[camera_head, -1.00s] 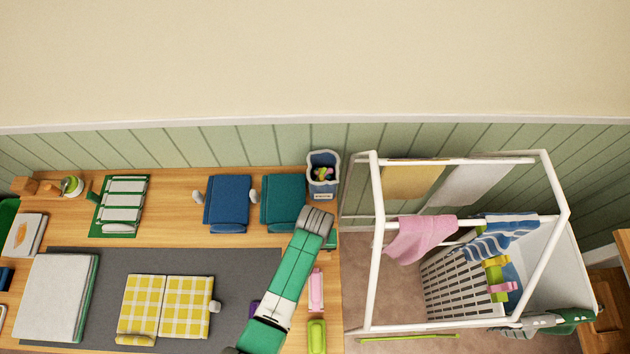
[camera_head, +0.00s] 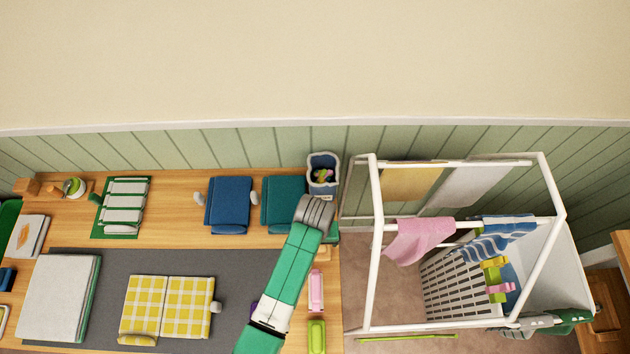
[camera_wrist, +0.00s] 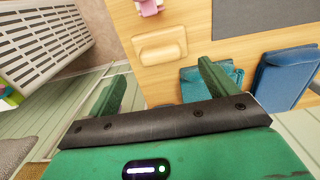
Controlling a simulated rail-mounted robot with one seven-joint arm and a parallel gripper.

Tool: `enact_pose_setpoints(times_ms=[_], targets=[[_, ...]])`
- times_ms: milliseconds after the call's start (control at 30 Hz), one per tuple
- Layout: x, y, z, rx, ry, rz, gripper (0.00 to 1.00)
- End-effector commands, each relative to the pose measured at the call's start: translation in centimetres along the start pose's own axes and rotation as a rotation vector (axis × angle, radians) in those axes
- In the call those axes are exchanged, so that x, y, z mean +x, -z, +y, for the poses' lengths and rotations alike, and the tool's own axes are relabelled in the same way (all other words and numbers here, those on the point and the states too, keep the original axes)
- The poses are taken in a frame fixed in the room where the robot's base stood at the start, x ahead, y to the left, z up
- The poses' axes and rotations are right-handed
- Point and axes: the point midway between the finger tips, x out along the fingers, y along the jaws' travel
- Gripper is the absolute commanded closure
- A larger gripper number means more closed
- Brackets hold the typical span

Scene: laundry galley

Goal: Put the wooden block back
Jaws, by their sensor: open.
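A pale wooden block (camera_wrist: 160,45) lies on the wooden table near its edge in the wrist view. In the head view a small part of what looks like the same block (camera_head: 323,253) shows beside my arm. My gripper (camera_wrist: 164,88) is open, its two green fingers wide apart with nothing between them. In the wrist view the block appears beyond the fingertips, in line with the gap and apart from them. In the head view my arm hides most of the gripper.
Teal (camera_head: 283,203) and blue (camera_head: 229,203) folded cloths lie near the wall. A peg bin (camera_head: 323,187) stands at the table's back corner. A pink peg (camera_head: 316,290) lies near the edge. A white drying rack (camera_head: 376,270) and laundry basket (camera_wrist: 40,45) stand beyond the table.

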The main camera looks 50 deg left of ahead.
Motion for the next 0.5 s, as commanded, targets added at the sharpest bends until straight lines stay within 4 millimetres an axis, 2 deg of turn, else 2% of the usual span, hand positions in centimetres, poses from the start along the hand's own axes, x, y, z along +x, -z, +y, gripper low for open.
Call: enact_pose_setpoints(times_ms=[100, 200, 300, 500], targets=[[-2.6, 0.0, 0.0, 0.0, -0.001, 0.002, 0.15], [-4.0, 0.0, 0.0, 0.0, 0.0, 0.001, 0.15], [-4.7, 0.0, 0.0, 0.0, 0.0, 0.0, 0.15], [-4.8, 0.0, 0.0, 0.0, 0.001, -0.001, 0.15]])
